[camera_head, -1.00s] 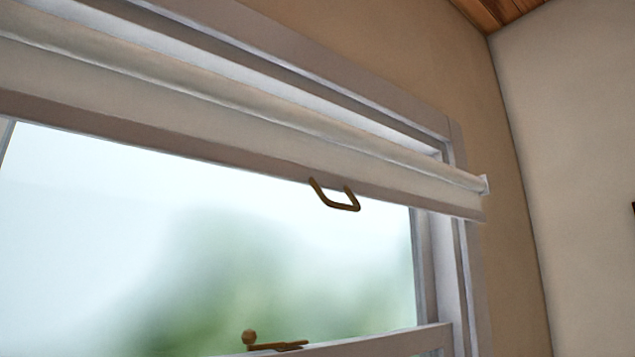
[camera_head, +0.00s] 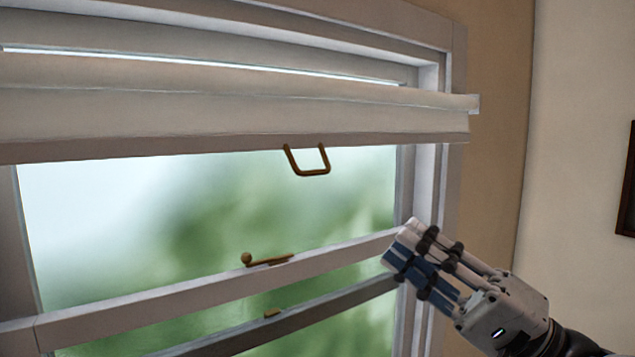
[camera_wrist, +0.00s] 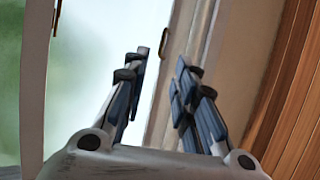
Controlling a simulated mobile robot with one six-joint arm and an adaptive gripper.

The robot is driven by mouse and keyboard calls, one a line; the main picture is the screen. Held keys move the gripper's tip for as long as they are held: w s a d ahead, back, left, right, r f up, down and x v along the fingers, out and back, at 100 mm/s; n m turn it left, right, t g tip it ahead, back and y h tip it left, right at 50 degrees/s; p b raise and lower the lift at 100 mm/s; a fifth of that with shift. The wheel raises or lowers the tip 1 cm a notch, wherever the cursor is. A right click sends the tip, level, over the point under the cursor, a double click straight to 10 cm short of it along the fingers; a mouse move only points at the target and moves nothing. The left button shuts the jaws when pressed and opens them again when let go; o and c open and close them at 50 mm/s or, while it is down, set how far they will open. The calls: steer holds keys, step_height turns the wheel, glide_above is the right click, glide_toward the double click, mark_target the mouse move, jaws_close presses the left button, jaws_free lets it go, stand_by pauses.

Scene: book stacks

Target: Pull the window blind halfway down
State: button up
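The window blind (camera_head: 230,115) is a pale roll-down blind gathered at the top of the window, with its bottom edge well above the sash rail. A brass U-shaped pull handle (camera_head: 308,172) hangs from its bottom edge, right of centre. My gripper (camera_head: 396,247) is at the lower right in the head view, below and to the right of the handle and apart from it. In the wrist view my gripper (camera_wrist: 157,88) has its fingers spread with nothing between them. A small brass piece (camera_wrist: 163,43) shows beyond the fingers; I cannot tell whether it is the handle.
A window sash rail (camera_head: 150,298) crosses below the blind, with a brass latch (camera_head: 268,260) on it. The right window frame (camera_head: 428,170) stands behind my gripper. A dark-framed object (camera_head: 627,185) is on the right wall. The space between gripper and handle looks clear.

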mark_target(316, 174)
steer(key=p+x, duration=0.2)
steer(key=x, duration=0.6)
steer(key=p+x, duration=0.3)
steer(key=x, duration=0.6)
steer(key=shift+w+r, duration=0.1)
steer(key=shift+r, duration=0.25)
steer(key=shift+c, duration=0.2)
steer(key=shift+d, duration=0.1)
jaws_close()
